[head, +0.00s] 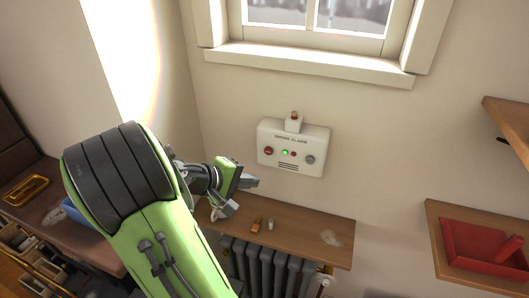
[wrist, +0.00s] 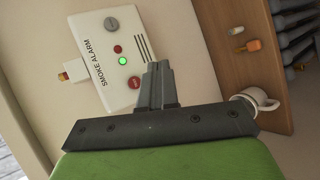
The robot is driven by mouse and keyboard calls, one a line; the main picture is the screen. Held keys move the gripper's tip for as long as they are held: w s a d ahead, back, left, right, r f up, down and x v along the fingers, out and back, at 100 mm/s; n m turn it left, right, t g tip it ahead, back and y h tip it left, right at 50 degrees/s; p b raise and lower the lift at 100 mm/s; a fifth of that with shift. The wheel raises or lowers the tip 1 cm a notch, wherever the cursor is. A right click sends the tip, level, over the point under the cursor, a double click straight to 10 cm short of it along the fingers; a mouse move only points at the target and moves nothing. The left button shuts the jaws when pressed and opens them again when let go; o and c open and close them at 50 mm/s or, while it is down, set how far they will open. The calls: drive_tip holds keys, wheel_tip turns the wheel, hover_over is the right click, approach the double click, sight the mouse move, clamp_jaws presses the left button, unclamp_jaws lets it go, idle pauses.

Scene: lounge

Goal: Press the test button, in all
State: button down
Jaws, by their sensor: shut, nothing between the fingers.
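The smoke alarm (head: 318,138) is a white box on the wall under the window; it also shows turned on its side in the wrist view (wrist: 94,43). Its face has a larger red button (head: 268,151) with a white mark, a lit green light (head: 285,153), a small red dot (head: 293,154) and a round grey button (head: 309,159). My gripper (head: 254,182) is shut and empty, below and left of the alarm. In the wrist view its fingertips (wrist: 158,66) overlap the alarm's grille edge; contact cannot be told.
A wooden shelf (head: 300,222) above a dark radiator (head: 268,268) holds an orange bottle (head: 256,226), a small pale item (head: 271,225) and a white mug (wrist: 262,99). A red tray (head: 465,250) sits on the right shelf. The window sill (head: 310,65) juts out above the alarm.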

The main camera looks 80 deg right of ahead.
drive_tip(key=d+p, duration=0.1)
drive_tip(key=d, duration=0.7)
drive_tip(key=shift+s+d+p, duration=0.35)
drive_tip(key=shift+s, duration=0.05)
idle(1.6)
drive_tip(key=shift+d, duration=0.4)
drive_tip(key=shift+s+d+p, duration=0.1)
drive_tip(key=shift+d+p, duration=0.25)
drive_tip(key=shift+d, duration=0.05)
idle(0.4)
drive_tip(key=shift+a, duration=0.85)
drive_tip(key=shift+w+a+b, duration=0.15)
drive_tip(key=shift+a+b, duration=0.15)
drive_tip(key=shift+a, duration=0.95)
drive_tip(key=shift+w+a+b, duration=0.15)
drive_tip(key=shift+a+b, duration=0.1)
drive_tip(key=shift+a, duration=1)
